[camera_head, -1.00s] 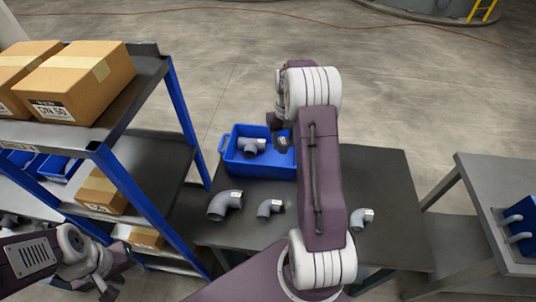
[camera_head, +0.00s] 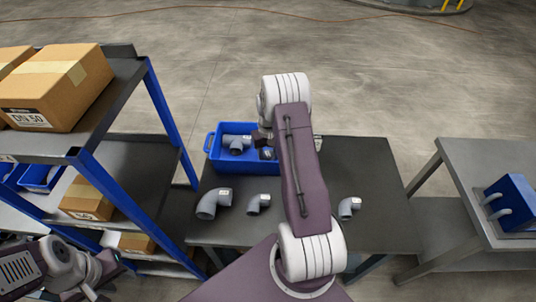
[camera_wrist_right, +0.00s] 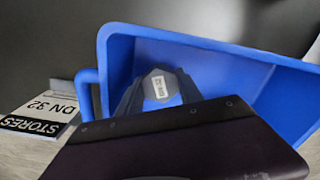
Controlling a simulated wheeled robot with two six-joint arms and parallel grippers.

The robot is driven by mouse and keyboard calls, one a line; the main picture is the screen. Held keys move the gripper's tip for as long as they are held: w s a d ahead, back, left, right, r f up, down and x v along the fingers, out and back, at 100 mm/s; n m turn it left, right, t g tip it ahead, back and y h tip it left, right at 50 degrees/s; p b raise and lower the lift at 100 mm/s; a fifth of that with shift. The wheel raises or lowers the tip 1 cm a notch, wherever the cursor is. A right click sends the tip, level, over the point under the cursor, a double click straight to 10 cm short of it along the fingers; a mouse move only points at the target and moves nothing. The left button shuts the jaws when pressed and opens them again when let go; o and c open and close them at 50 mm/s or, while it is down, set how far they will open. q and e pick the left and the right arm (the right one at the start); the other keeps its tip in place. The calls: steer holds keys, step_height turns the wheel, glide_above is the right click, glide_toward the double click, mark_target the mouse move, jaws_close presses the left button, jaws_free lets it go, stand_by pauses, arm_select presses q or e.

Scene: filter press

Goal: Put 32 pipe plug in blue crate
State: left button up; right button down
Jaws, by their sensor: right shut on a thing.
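The pipe plug (camera_wrist_right: 160,84) is dark grey with a hexagonal head and a white label. In the right wrist view it sits between the dark fingers of my right gripper (camera_wrist_right: 160,95), which is shut on it. The blue crate (camera_wrist_right: 215,50) surrounds it there. In the head view the plug (camera_head: 267,154) is at the right part of the blue crate (camera_head: 228,169), below my right gripper (camera_head: 263,138). Whether it touches the crate floor is hidden. My left gripper (camera_head: 106,268) is at lower left, away from the crate; its finger opening is unclear.
A grey pipe fitting (camera_head: 236,143) lies in the crate's left part. Grey elbows (camera_head: 212,204), (camera_head: 258,204) and (camera_head: 349,207) lie on the dark table (camera_head: 385,180). A blue-framed shelf (camera_head: 165,110) stands left. A "STORES DN 32" sign (camera_wrist_right: 40,115) shows beside the crate.

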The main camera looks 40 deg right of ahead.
mark_target(268, 154)
steer(key=c, duration=1.1)
jaws_free()
steer(key=shift+o, duration=0.2)
step_height(268, 154, up, 12)
steer(key=s+a+n, duration=0.1)
steer(key=s+a, duration=0.7)
steer(key=a, duration=0.2)
steer(key=s+a+n+t, duration=0.1)
steer(key=s+a+n, duration=0.1)
steer(key=s+a, duration=0.6)
steer(key=a, duration=0.2)
steer(key=shift+a+f, duration=0.15)
steer(key=shift+a, duration=0.15)
steer(key=shift+a, duration=0.1)
